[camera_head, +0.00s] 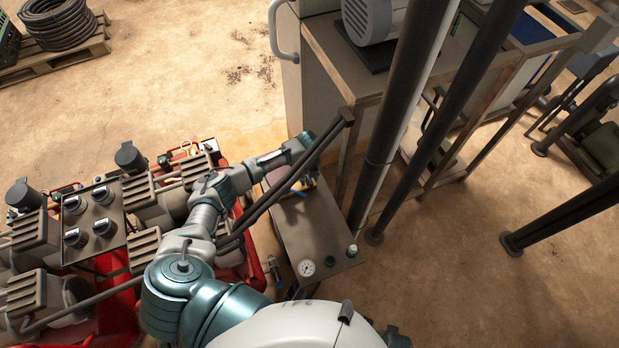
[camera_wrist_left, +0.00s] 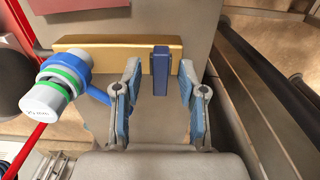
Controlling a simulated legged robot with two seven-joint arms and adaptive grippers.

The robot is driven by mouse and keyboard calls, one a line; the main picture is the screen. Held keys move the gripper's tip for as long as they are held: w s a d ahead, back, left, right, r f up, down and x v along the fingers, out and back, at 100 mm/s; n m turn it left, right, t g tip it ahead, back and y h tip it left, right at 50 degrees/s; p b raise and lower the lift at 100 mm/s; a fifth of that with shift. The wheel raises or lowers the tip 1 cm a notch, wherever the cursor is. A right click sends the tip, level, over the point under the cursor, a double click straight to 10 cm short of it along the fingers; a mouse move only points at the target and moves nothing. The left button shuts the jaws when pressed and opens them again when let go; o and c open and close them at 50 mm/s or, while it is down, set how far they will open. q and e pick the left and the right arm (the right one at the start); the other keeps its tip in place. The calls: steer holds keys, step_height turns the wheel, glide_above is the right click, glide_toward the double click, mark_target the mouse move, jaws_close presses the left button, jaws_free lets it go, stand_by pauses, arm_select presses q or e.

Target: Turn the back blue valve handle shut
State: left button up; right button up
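A blue valve handle (camera_wrist_left: 161,68) stands upright against a brass-coloured bar or body in the left wrist view. My left gripper (camera_wrist_left: 160,76) is open, with one blue-padded finger on each side of the handle. Gaps show between the handle and both fingers, so it does not look gripped. In the head view my left arm reaches up to the far end of the grey manifold bench (camera_head: 318,228). There the fingers and the handle are mostly hidden by my arm and dark bars. My right gripper is not in view.
A grey cylinder with blue and green bands (camera_wrist_left: 58,82) sits left of the fingers. A pressure gauge (camera_head: 306,267) is on the bench's near end. Dark posts (camera_head: 395,110) stand close on the right. Red-framed machinery (camera_head: 105,215) is on the left.

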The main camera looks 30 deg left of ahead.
arm_select(q)
step_height(320, 180, up, 12)
stand_by(0.6)
stand_by(0.4)
